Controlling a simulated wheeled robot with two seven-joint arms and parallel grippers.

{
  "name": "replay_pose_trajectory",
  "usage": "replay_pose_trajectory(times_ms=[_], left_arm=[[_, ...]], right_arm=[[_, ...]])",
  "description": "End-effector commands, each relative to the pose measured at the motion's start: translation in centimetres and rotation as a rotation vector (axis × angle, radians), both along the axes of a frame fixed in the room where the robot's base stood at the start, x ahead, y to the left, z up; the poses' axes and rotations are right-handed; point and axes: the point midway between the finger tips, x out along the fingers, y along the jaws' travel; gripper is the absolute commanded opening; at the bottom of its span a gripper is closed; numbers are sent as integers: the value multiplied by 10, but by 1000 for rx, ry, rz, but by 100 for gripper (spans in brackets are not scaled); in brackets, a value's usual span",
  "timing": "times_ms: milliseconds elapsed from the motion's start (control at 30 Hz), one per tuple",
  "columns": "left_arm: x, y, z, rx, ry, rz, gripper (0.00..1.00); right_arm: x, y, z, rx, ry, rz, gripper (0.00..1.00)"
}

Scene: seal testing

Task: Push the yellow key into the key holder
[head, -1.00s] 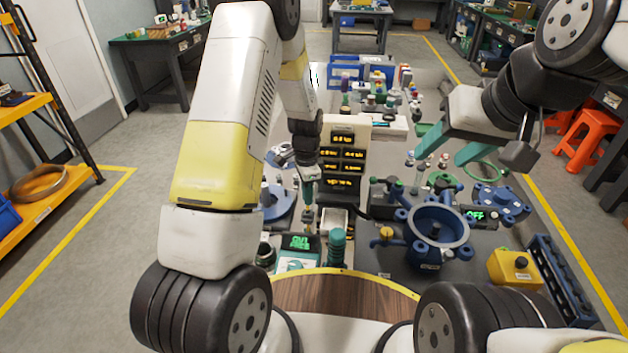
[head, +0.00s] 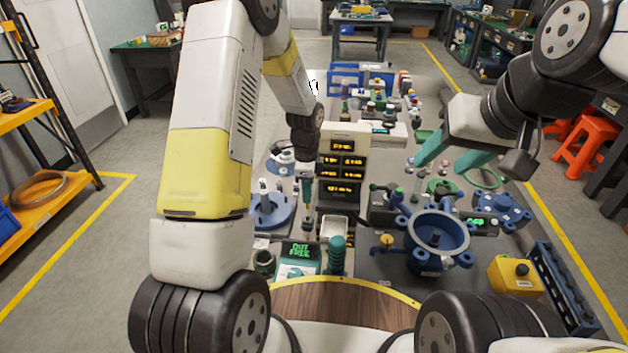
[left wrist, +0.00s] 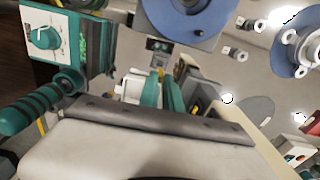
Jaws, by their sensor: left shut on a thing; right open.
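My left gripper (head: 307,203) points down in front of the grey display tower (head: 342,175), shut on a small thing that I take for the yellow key. Its teal fingers (left wrist: 163,92) also show in the left wrist view, close together, with only a thin yellowish sliver (left wrist: 161,74) between the tips. The key is mostly hidden by the fingers. I cannot pick out the key holder for certain; a small dark panel (left wrist: 160,45) lies just beyond the fingertips in the left wrist view. My right gripper (head: 433,163) is open and empty above the right side of the bench.
A box with a green-lettered screen (head: 300,251) and a ribbed teal post (head: 337,255) stand near the bench's front. A blue ring-shaped vessel (head: 438,235) stands right of the tower. A yellow box with a black knob (head: 515,275) and a blue rack (head: 563,285) stand at the front right.

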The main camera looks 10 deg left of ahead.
Motion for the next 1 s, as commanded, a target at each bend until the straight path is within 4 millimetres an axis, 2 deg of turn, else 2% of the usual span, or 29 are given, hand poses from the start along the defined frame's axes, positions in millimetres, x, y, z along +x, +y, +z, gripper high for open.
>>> replay_pose_trajectory(times_ms=[167,600,1000], left_arm=[[0,0,-3,1,0,-48,0],[0,0,-37,1,0,-44,0],[0,0,-40,1,-1,-43,0]], right_arm=[[0,0,0,0,0,0,53],[0,0,0,0,0,0,53],[0,0,0,0,0,0,53]])
